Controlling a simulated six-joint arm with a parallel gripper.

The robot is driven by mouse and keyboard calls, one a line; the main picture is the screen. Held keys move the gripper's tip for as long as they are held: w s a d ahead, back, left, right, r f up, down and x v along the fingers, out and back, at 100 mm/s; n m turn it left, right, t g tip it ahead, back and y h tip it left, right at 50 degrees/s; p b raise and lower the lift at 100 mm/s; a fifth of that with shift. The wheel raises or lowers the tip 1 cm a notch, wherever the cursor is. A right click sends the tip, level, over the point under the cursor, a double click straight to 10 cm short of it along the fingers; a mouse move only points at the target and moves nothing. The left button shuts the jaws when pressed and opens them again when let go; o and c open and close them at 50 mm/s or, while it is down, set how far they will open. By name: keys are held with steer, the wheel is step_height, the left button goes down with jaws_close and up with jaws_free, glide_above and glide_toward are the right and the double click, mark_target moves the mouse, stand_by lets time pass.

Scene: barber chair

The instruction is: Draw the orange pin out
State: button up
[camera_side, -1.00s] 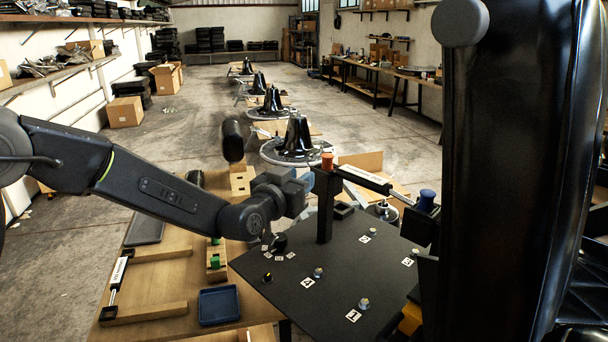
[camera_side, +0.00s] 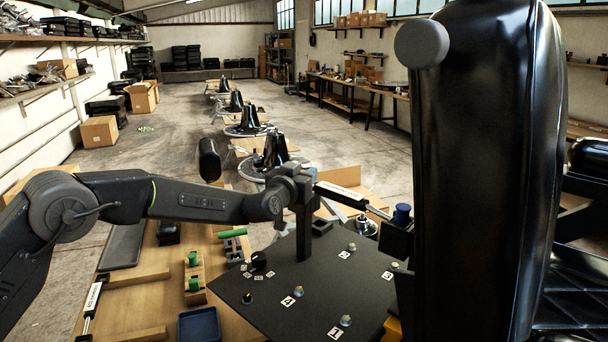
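The orange pin is not visible now; my gripper (camera_side: 296,184) covers the top of the black post (camera_side: 304,232), where the pin's head showed earlier. My gripper is at the post top, seen from the side, and its fingers cannot be made out. I cannot tell whether it touches or grasps the pin. A black and white gas strut (camera_side: 342,194) runs from the post top to the blue pin (camera_side: 402,213) at the bracket beside the chair.
The black plate (camera_side: 310,280) carries several bolts and number labels. A blue tray (camera_side: 199,325), green parts (camera_side: 193,258) in a wooden block and a second strut (camera_side: 93,300) lie on the wooden table at left. The tall black chair back (camera_side: 490,170) blocks the right side.

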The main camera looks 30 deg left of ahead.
steer(key=shift+w, duration=0.2)
steer(key=shift+c, duration=0.3)
jaws_close()
steer(key=shift+r, duration=0.1)
stand_by(0.6)
steer(key=shift+r, duration=3.5)
